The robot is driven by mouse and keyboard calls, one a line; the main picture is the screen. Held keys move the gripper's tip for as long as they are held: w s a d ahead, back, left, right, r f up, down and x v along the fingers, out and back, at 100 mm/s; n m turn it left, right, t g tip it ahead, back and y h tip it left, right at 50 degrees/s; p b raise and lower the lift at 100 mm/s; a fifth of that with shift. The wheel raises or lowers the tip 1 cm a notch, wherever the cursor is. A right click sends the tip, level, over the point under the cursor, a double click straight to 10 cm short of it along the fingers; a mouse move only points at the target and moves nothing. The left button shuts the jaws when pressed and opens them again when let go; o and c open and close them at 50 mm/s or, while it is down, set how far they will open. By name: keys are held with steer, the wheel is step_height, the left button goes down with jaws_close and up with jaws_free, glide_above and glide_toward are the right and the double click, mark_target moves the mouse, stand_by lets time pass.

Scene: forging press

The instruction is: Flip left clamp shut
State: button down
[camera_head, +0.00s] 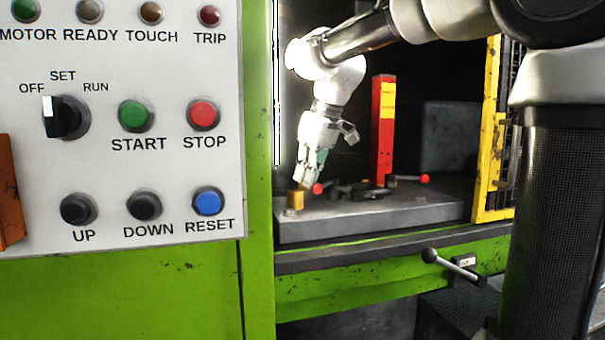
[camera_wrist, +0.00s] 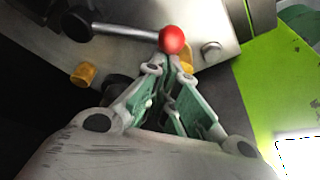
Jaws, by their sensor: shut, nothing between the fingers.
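The left clamp's red ball knob (camera_head: 318,188) is at the left of the press bed in the head view, right beside my gripper (camera_head: 309,184). In the wrist view the red ball (camera_wrist: 171,40) sits at the end of a grey lever (camera_wrist: 125,32) that runs left to a black pivot (camera_wrist: 78,24). My gripper (camera_wrist: 167,67) is shut and empty, its tips just below the ball in the picture; I cannot tell whether they touch it. The right clamp's red knob (camera_head: 425,178) points right. The left clamp's base is partly hidden by my gripper in the head view.
A yellow block (camera_head: 295,200) stands at the bed's left front corner. A red post (camera_head: 383,130) rises behind the bed plate (camera_head: 400,212). A yellow guard frame (camera_head: 490,150) bounds the right side. The green press frame with its control panel (camera_head: 120,170) is at left.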

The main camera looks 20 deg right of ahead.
steer(key=s+d+n, duration=0.1)
steer(key=n, duration=0.1)
steer(key=s+d+n+g+y, duration=0.1)
steer(key=s+n, duration=0.1)
steer(key=shift+d, duration=0.1)
steer(key=d+n, duration=0.1)
steer(key=s+n+g, duration=0.1)
steer(key=n, duration=0.1)
steer(key=shift+s+d, duration=0.1)
steer(key=shift+d, duration=0.3)
steer(key=shift+s+d+n, duration=0.25)
steer(key=shift+d+n, duration=0.05)
steer(key=shift+d, duration=0.25)
steer(key=shift+w+a+r, duration=0.1)
steer(key=shift+a, duration=0.3)
steer(key=a, duration=0.3)
steer(key=shift+w+r, duration=0.3)
steer(key=w+v, duration=0.1)
steer(key=v, duration=0.9)
steer(key=shift+s+d, duration=0.25)
steer(key=shift+s, duration=0.1)
steer(key=shift+f, duration=0.1)
